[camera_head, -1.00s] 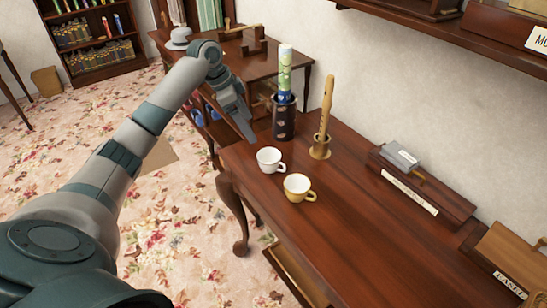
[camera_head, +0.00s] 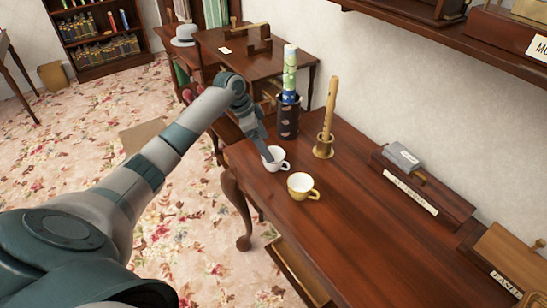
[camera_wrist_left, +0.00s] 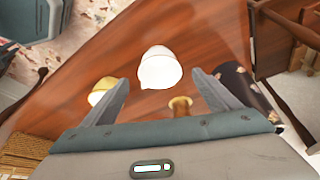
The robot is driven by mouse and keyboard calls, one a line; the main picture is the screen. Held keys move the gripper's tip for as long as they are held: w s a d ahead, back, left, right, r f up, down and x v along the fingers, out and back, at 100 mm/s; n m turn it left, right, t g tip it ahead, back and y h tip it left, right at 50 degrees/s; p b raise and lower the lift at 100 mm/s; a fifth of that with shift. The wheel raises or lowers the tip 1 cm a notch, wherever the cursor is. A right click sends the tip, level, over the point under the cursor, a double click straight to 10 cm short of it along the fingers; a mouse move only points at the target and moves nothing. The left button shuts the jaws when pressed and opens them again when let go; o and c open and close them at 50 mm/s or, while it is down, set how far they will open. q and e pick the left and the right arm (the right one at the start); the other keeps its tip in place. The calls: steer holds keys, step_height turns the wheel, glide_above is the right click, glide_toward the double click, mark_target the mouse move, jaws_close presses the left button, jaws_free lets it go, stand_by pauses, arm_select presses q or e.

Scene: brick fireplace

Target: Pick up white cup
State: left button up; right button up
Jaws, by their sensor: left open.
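The white cup (camera_head: 278,161) stands upright near the left edge of the wooden table (camera_head: 370,245), its handle towards the right. In the left wrist view the white cup (camera_wrist_left: 159,66) appears ahead of and between the two spread fingers. My left gripper (camera_head: 267,157) is open, with its fingertips at the cup's left rim in the head view; I cannot tell whether they touch it. The gripper (camera_wrist_left: 159,78) holds nothing. My right gripper is out of view.
A yellow cup with a white inside (camera_head: 301,185) stands close by, nearer the front. A dark patterned holder (camera_head: 288,117) and a brass holder with a wooden flute (camera_head: 325,147) stand just behind. A wall shelf (camera_head: 440,42) hangs above. The table's middle is clear.

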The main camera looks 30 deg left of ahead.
mark_target(278, 153)
arm_select(q)
steer(key=shift+x, duration=1.3)
steer(key=shift+p, duration=0.3)
steer(key=shift+d+f, duration=0.15)
steer(key=shift+f, duration=0.15)
steer(key=p+x, duration=0.1)
steer(key=x, duration=0.2)
steer(key=shift+w+p, duration=0.1)
steer(key=shift+p, duration=0.25)
steer(key=shift+w+d+f, duration=0.15)
steer(key=shift+w+f, duration=0.05)
steer(key=shift+f, duration=0.45)
steer(key=shift+c, duration=0.6)
steer(key=c, duration=1)
